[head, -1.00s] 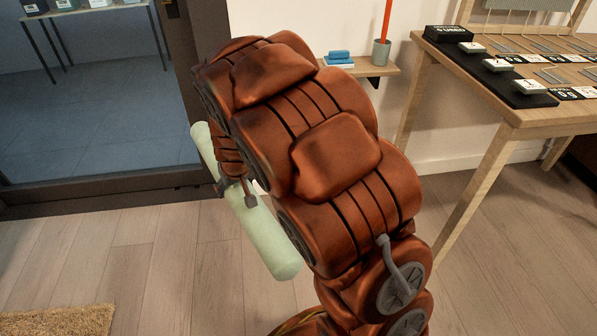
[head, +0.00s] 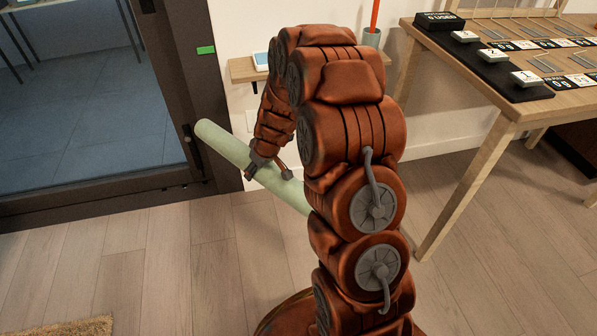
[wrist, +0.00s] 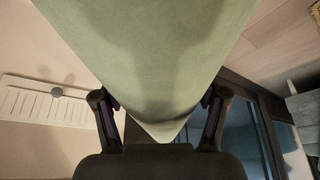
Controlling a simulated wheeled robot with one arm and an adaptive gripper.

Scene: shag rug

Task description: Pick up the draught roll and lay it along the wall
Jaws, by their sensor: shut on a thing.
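The draught roll (head: 225,143) is a long pale green cylinder in the head view. It is held tilted, its left end up and its right end hidden behind my arm. My gripper (head: 270,170) is shut on it near its middle. In the wrist view the roll (wrist: 150,50) fills the upper middle, between the two fingers of my gripper (wrist: 160,108). The white wall (head: 235,110) stands behind my arm in the head view.
A dark-framed glass door (head: 90,110) is at the left. A small wooden shelf (head: 240,70) is on the wall behind my arm. A wooden table (head: 540,105) with cards and blocks stands at the right. A shag rug (head: 75,327) lies at the lower left. The floor between is clear.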

